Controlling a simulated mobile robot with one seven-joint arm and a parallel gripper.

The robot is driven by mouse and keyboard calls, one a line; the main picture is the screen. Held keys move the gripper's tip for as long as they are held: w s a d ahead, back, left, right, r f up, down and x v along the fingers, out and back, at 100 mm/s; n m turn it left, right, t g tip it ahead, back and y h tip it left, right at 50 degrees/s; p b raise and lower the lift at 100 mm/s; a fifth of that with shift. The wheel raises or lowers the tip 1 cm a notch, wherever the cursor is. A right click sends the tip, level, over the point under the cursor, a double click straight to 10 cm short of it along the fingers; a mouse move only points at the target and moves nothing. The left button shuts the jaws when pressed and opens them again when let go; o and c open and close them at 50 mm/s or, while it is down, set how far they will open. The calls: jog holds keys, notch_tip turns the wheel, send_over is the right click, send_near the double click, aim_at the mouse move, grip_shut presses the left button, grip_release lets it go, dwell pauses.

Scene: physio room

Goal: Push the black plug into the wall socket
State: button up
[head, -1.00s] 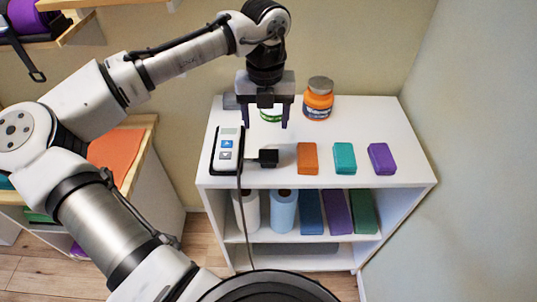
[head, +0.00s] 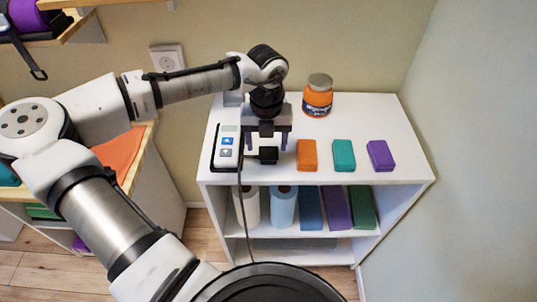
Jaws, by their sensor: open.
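The black plug (head: 268,155) lies on the white shelf top, just right of a white and grey handset with blue buttons (head: 228,146). A dark cable (head: 241,205) hangs over the front edge of the shelf. My gripper (head: 268,143) points down over the plug, its two fingers apart, one to each side of it. I cannot tell whether the fingers touch the plug or how high they are. The wall socket (head: 167,58) is a white plate on the back wall, at upper left, above my forearm.
Orange (head: 307,155), teal (head: 344,155) and purple (head: 380,155) blocks stand in a row right of the plug. An orange jar (head: 317,96) is behind them. The white shelf (head: 400,172) holds rolls and coloured items below. A wooden-edged unit is at left.

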aim_at(269, 152)
jog(key=shift+w+d+f+p, duration=0.15)
jog(key=shift+f+p, duration=0.25)
jog(key=shift+f, duration=0.9)
jog(key=shift+w+d+f+p, duration=0.1)
jog(key=shift+w+f+p, duration=0.25)
jog(key=shift+f, duration=0.95)
jog(key=shift+s, duration=0.1)
jog(key=c, duration=0.8)
jog(key=shift+r, duration=0.1)
notch_tip(269, 152, up, 20)
jog(key=b, duration=0.2)
jog(key=shift+b, duration=0.3)
